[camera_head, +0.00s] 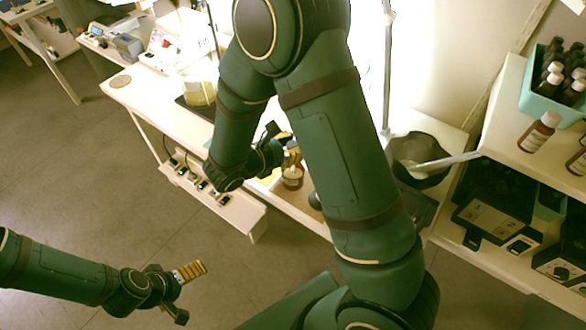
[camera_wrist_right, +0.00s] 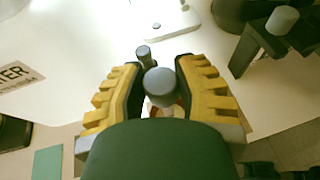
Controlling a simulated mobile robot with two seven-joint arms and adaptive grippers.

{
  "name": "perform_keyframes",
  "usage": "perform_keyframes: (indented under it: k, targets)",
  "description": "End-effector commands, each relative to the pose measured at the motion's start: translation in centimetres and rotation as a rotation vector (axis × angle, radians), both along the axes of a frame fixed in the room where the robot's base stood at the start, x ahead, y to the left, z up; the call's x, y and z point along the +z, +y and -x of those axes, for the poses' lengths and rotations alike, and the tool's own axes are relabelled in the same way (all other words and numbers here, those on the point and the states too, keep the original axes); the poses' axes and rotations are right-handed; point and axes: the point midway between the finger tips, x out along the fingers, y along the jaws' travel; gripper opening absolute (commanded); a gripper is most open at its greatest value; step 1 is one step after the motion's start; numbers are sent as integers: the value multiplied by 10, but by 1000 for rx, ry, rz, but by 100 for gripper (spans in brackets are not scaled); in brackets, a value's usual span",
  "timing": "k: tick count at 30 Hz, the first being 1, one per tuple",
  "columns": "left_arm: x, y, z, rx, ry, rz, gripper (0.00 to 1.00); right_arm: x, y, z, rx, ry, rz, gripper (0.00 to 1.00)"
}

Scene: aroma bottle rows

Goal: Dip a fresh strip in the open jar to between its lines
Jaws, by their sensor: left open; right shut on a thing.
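My right gripper (camera_wrist_right: 163,100) is shut on a grey, round-topped thing (camera_wrist_right: 160,82), which stands up between its yellow ridged fingers. In the head view this gripper is small, partly behind my own arm, above a small brown jar (camera_head: 292,178) with a pale patch. I cannot tell whether the held thing touches the jar, or whether the jar is the open one. No paper strip or its lines can be made out. My left gripper (camera_head: 188,293) is open and empty over the floor, away from the table.
A dark bowl (camera_head: 405,150) with a pale rod stands right of my arm. A teal crate (camera_head: 541,97) of bottles and a brown bottle (camera_head: 540,132) stand on the right shelf, above black devices (camera_head: 497,212). A white low ledge (camera_head: 236,214) runs below the table front.

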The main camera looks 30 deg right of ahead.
Motion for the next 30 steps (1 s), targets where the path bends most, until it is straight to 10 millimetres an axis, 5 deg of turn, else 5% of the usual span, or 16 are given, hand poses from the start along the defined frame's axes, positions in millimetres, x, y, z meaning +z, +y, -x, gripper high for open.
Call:
perform_keyframes:
  k: [30]
  targets:
    - [-1,0,0,0,0,0,100,-9,0,0,0,0,0,9]
